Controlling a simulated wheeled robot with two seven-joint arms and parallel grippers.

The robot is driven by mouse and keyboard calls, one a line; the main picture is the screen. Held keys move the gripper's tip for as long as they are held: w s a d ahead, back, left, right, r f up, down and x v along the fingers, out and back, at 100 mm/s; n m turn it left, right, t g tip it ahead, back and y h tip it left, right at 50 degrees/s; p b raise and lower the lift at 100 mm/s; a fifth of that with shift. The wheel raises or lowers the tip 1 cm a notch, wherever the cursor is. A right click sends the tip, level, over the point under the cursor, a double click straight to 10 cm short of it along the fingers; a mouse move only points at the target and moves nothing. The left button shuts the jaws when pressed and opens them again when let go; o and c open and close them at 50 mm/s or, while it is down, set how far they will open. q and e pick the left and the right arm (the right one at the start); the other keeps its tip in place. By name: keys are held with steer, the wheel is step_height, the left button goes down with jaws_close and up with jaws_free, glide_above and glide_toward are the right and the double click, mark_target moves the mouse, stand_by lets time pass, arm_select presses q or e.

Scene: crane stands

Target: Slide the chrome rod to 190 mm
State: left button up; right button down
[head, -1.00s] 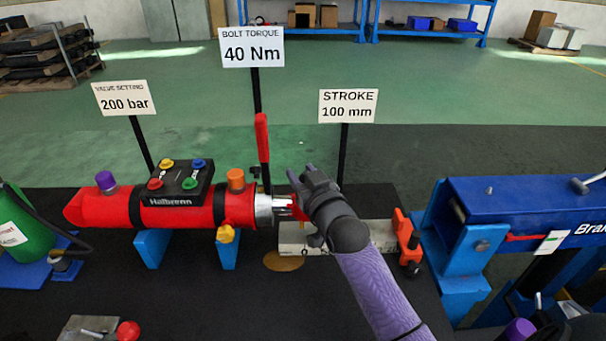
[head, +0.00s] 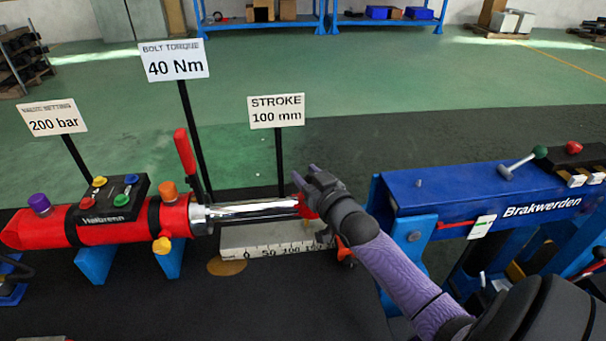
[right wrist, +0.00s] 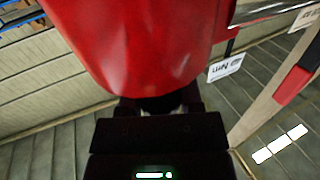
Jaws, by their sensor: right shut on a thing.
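The chrome rod (head: 250,210) reaches out to the right from the red cylinder (head: 120,222), with a good length of bright metal showing. The rod's red end piece (head: 308,208) is gripped by my right gripper (head: 306,190), which is shut on it. The red end piece fills the upper middle of the right wrist view (right wrist: 140,45). The white scale (head: 265,252) lies below the rod, marked from 0 upward; its right end is partly hidden by my gripper and arm. A sign (head: 276,111) reads STROKE 100 mm. My left gripper is not in view.
An orange-red clamp (head: 345,250) is at the scale's right end, partly behind my arm. A blue Brakwerden beam (head: 480,200) stands to the right. A 40 Nm sign (head: 175,60) and a red lever (head: 184,152) stand behind the cylinder.

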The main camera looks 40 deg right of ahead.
steer(key=shift+c, duration=1.2)
jaws_free()
steer(key=shift+s+a, duration=0.1)
steer(key=s+a+p, duration=0.1)
steer(key=s+p, duration=0.1)
steer(key=s, duration=0.7)
steer(key=shift+s+a+p, duration=0.2)
steer(key=shift+s+p, duration=0.1)
steer(key=shift+p, duration=0.1)
